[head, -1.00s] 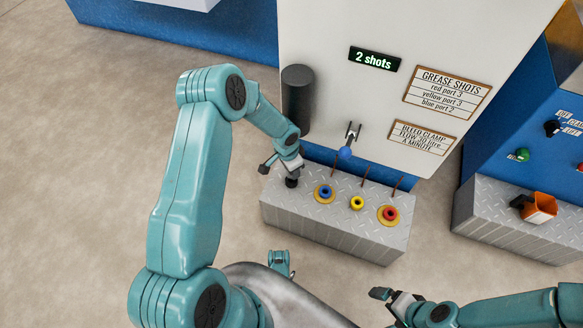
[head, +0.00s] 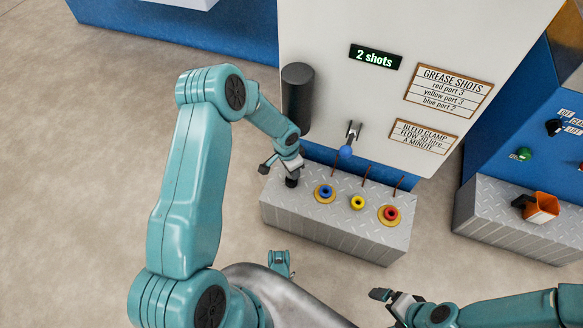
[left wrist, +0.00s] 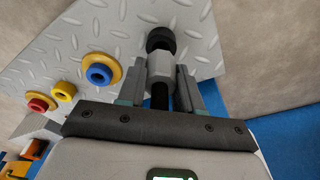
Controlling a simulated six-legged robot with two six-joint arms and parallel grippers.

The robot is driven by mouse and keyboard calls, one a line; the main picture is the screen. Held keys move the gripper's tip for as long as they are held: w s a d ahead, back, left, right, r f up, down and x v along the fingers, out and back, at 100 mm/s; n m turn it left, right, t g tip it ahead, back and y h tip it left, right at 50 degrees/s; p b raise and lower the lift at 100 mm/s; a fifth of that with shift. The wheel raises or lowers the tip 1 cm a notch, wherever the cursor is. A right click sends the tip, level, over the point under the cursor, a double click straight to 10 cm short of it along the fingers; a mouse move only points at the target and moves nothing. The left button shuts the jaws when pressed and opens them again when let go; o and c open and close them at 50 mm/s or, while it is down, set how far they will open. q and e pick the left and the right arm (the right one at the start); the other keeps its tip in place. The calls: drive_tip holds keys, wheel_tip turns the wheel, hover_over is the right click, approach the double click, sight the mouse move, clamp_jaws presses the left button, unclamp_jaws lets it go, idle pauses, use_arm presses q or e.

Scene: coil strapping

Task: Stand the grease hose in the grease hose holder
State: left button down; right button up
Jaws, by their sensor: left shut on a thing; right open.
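My left gripper (head: 281,165) is shut on the grease hose, low over the left end of the ledge. In the left wrist view the grease hose (left wrist: 160,68) shows as a grey hex fitting with a black stem between the fingers (left wrist: 163,88). Beyond it is a black round part (left wrist: 160,38) at the tread plate, in line with the fitting. It also shows under the gripper in the head view (head: 292,181). It looks like the grease hose holder; how deep the hose sits in it cannot be told. My right gripper (head: 385,307) is open and empty at the lower right.
Blue (head: 325,193), yellow (head: 357,202) and red (head: 391,213) ports sit on the tread-plate ledge (head: 340,235) to the right. A dark cylinder (head: 297,98) and a blue-knobbed lever (head: 346,152) are on the white panel. The display (head: 374,57) reads "2 shots".

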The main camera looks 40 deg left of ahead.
use_arm(q)
drive_tip(key=shift+f+b, duration=1.35)
drive_tip(key=shift+f, duration=0.15)
use_arm(e)
drive_tip(key=shift+f, duration=1.5)
use_arm(q)
drive_tip(key=c, duration=0.7)
unclamp_jaws()
drive_tip(key=shift+r, duration=0.1)
use_arm(e)
drive_tip(key=shift+r, duration=0.1)
